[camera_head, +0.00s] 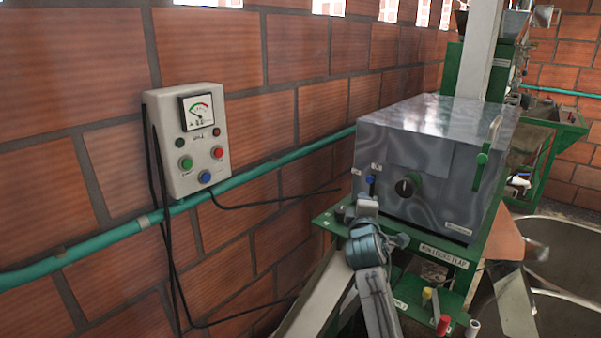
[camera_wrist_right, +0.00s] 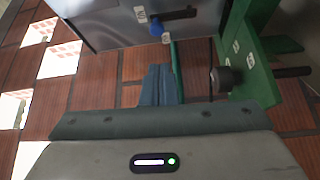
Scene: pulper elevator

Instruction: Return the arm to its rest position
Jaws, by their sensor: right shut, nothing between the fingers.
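My right gripper (camera_head: 367,207) is in front of the left front corner of the grey metal machine box (camera_head: 412,185). Its arm comes up from the bottom of the head view. The fingers are together and hold nothing. In the right wrist view the closed fingers (camera_wrist_right: 158,84) point toward a blue-tipped lever (camera_wrist_right: 156,28) on the metal box. This blue lever (camera_head: 371,182) shows just above the fingertips in the head view. A gap shows between fingers and lever in the wrist view; contact cannot be told from the head view. My left gripper is not in view.
A control box (camera_head: 189,138) with a gauge and coloured buttons hangs on the brick wall above a teal pipe (camera_head: 80,252). Black cables hang below it. The machine's green frame (camera_head: 470,250), a pale chute (camera_head: 318,296) and a metal basin (camera_head: 565,260) surround the arm.

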